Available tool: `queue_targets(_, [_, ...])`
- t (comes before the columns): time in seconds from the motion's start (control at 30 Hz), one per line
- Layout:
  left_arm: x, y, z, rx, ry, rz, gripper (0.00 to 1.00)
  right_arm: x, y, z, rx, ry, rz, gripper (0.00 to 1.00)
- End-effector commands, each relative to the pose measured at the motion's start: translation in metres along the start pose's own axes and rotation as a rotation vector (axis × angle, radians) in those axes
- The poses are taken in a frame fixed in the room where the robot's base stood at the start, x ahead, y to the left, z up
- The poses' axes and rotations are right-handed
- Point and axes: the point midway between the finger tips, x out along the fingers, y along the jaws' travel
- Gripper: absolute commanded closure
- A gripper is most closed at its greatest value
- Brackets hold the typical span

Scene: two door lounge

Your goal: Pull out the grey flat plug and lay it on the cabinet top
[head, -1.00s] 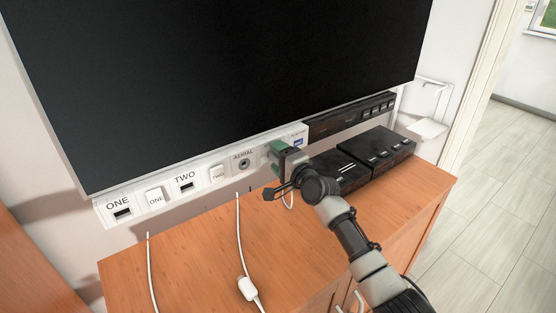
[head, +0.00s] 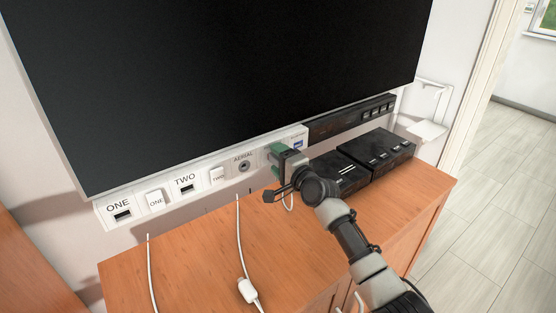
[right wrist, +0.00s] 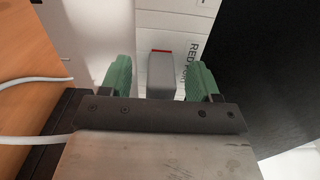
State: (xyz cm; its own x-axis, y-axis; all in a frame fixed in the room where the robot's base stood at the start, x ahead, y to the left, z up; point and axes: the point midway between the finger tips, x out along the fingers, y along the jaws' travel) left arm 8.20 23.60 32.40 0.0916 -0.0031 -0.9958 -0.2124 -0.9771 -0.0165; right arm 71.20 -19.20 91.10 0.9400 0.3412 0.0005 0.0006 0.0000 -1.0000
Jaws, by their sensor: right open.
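The grey flat plug (right wrist: 161,77) shows in the right wrist view, standing out from the white socket panel, with a red strip at its far end. The green fingertips of my right gripper (right wrist: 158,82) are open on either side of it, with a gap on each side. In the head view my right gripper (head: 277,154) is at the right part of the panel (head: 203,163) below the screen, and it hides the plug. The wooden cabinet top (head: 190,260) lies below the panel. My left gripper is not in view.
Two black boxes (head: 384,150) stand on the cabinet top at the right, close to my right gripper. Several white cables, one with an inline block (head: 247,290), lie on the left and front. A large black screen (head: 230,80) hangs above the panel. Bare wood lies between cables and boxes.

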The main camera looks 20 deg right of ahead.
Motion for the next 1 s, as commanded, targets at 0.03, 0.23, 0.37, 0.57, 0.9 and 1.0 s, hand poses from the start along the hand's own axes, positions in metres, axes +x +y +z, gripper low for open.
queue_targets(0.03, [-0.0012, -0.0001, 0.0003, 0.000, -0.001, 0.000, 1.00, 0.0000, -0.0004, 0.0001, 0.001, 0.000, 0.001, 0.38])
queue_targets(0.23, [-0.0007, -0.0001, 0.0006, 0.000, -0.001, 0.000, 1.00, 0.0000, 0.0001, 0.0001, 0.000, 0.000, 0.001, 0.43])
queue_targets(0.37, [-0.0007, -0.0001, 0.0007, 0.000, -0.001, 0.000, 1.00, 0.0000, 0.0001, 0.0001, 0.000, 0.000, 0.000, 0.63])
queue_targets(0.57, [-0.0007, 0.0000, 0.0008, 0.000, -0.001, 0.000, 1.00, 0.0000, 0.0000, 0.0001, 0.000, 0.000, 0.000, 0.93])
queue_targets(0.9, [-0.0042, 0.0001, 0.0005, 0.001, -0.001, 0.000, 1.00, -0.0041, -0.0007, -0.0001, 0.000, 0.000, 0.001, 1.00])
queue_targets(1.0, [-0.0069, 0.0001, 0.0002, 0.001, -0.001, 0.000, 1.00, -0.0081, -0.0004, -0.0003, 0.000, 0.000, 0.002, 1.00])
